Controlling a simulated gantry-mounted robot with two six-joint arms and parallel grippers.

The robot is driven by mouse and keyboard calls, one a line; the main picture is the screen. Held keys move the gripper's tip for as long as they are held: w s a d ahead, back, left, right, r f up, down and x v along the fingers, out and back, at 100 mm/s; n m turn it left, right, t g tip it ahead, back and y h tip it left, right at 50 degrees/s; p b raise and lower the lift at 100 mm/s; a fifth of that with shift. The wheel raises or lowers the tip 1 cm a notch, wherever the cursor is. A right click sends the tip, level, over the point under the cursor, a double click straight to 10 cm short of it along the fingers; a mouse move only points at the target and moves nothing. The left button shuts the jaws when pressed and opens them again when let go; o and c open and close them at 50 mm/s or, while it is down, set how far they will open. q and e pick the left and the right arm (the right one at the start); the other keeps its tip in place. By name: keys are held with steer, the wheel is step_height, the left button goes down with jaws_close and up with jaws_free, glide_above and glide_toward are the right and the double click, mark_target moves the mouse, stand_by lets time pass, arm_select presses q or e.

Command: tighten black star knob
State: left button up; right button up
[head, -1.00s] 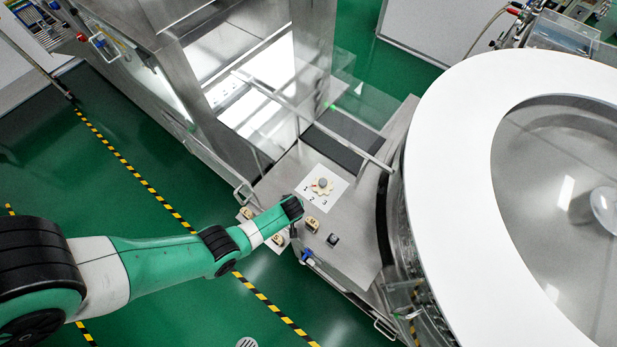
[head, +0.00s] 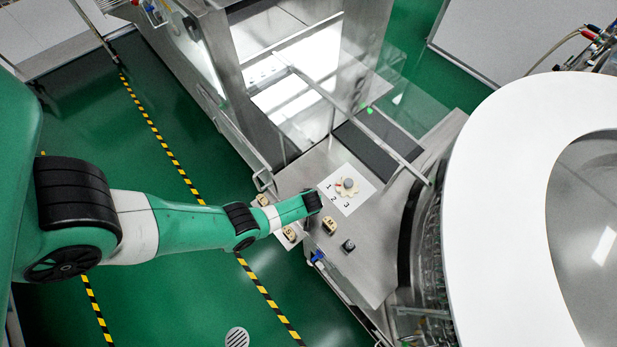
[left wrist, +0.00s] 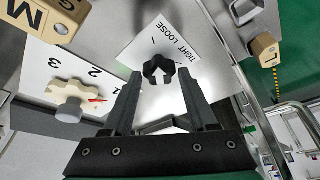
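A black star-shaped knob (left wrist: 158,68) sits on a white label marked TIGHT and LOOSE in the left wrist view. My left gripper (left wrist: 160,76) is open, its two dark fingers on either side of the knob with gaps visible. I see no clear contact. In the head view my left arm reaches in from the left and its end hides the gripper's fingers. A pale star knob with a grey hub (left wrist: 72,98) sits on a white sheet (head: 338,203) numbered 1, 2, 3. It also shows in the head view (head: 347,186). My right gripper is not in view.
In the left wrist view, a tan block marked M (left wrist: 45,18) stands upper left, and a dark knob (left wrist: 243,10) and tan block (left wrist: 264,48) upper right. In the head view, a small tan block (head: 329,225) and black knob (head: 348,245) stand near the white-rimmed drum (head: 500,190).

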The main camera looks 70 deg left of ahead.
arm_select(q)
jaws_close()
steer(key=shift+m, duration=0.4)
steer(key=m+t+p, duration=0.1)
steer(key=m, duration=0.1)
steer(key=shift+s+m, duration=0.1)
steer(key=shift+m, duration=0.3)
steer(key=m+t+h, duration=0.1)
steer(key=m, duration=0.2)
steer(key=shift+a+m, duration=0.15)
steer(key=shift+m, duration=0.15)
steer(key=m+t+h, duration=0.1)
steer(key=m, duration=0.2)
steer(key=shift+f+m+h, duration=0.1)
steer(key=shift+m+h, duration=0.2)
steer(key=m+h+b, duration=0.1)
steer(key=m, duration=0.2)
steer(key=shift+a+m+b, duration=0.1)
steer(key=shift+m+b, duration=0.2)
steer(key=shift+m+h, duration=0.9)
steer(key=shift+m, duration=0.9)
